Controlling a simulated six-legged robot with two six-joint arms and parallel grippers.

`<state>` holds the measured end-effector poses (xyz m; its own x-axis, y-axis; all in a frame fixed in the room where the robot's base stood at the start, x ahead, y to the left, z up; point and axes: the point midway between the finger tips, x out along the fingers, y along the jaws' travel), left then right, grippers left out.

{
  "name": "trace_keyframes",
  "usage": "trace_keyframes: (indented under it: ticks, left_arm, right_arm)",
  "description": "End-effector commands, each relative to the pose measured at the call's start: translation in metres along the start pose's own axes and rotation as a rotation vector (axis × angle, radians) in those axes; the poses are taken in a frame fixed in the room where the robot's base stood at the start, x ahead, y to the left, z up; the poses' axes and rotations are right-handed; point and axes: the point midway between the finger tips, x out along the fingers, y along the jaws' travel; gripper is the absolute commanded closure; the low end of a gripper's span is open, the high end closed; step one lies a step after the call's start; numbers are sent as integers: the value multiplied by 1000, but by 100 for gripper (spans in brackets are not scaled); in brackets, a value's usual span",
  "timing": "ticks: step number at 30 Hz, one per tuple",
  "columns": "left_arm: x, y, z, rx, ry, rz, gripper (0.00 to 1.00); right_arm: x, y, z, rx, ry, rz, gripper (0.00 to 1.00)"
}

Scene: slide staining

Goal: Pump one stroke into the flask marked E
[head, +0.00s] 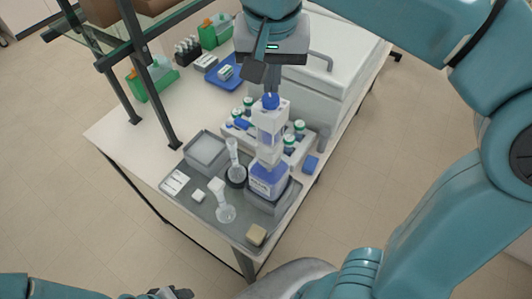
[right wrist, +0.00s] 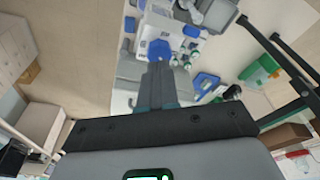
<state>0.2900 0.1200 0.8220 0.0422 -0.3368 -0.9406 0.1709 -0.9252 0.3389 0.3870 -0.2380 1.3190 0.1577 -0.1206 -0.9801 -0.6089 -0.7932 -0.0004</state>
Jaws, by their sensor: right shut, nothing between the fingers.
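A dispenser pump (head: 271,130) with a blue top knob (head: 270,101) stands upright on a blue-labelled bottle (head: 268,180). My right gripper (head: 264,86) is shut and empty, just above the knob; I cannot tell whether it touches. In the right wrist view the closed fingers (right wrist: 158,82) point at the blue knob (right wrist: 160,49). One clear flask (head: 234,160) stands in a black ring (head: 236,181) left of the bottle. Another flask (head: 225,213) stands nearer the front. Their marks are too small to read. My left gripper (head: 170,294) shows only partly at the bottom edge.
The grey tray (head: 205,216) also holds a white label card (head: 174,182) and a tan block (head: 256,235). A rack of green-capped bottles (head: 299,130) stands behind the pump. A blue tray (head: 224,72), green boxes (head: 152,84) and a shelf frame stand further back.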

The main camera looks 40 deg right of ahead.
Motion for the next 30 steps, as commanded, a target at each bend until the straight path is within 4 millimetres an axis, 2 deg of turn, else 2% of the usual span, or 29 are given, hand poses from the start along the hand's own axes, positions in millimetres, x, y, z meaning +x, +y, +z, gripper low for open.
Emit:
trace_keyframes:
  ticks: [11,30]
  left_arm:
    - [2,-1,0,0,0,0,49]
    - [20,-7,0,0,0,0,49]
  right_arm:
    - [2,0,0,0,0,0,100]
    - [25,0,5,0,-1,1,100]
